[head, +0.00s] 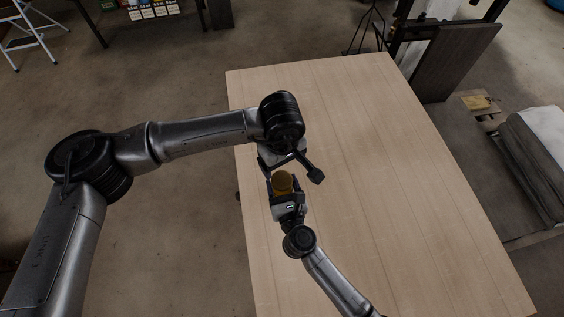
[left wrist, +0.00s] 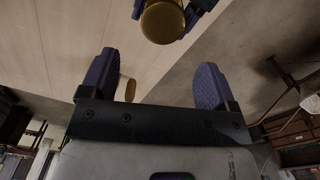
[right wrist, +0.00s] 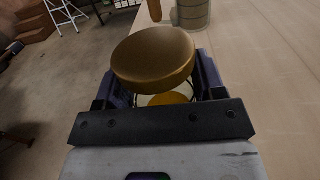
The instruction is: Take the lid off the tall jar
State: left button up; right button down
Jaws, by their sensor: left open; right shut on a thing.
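The jar has a round gold lid (head: 283,181) and stands out between the fingers of my right gripper (head: 285,195). In the right wrist view the lid (right wrist: 153,58) is on top, with a pale, seemingly glassy body and yellow inside (right wrist: 168,99) below it. My right gripper is shut on the jar body. My left gripper (left wrist: 155,78) is open and empty. The gold lid (left wrist: 162,21) lies just beyond its fingertips, apart from them. In the head view my left wrist hides most of that gripper.
The wooden table (head: 360,150) is broadly clear to the right. A grey banded cylinder (right wrist: 190,13) and a brown upright piece (right wrist: 155,9) stand beyond the jar in the right wrist view. A small tan piece (left wrist: 130,90) shows between my left fingers, farther off.

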aim_at(282, 180)
pick_arm(q)
jog(key=m, duration=0.3)
jog(key=shift+s, duration=0.25)
jog(key=shift+f+m, duration=0.35)
jog(key=shift+m, duration=0.05)
jog(key=shift+f, duration=3.65)
jog(key=c, duration=0.9)
jog(key=n, duration=0.6)
jog(key=shift+n, duration=0.4)
jog(key=shift+c, duration=0.2)
jog(key=o, duration=1)
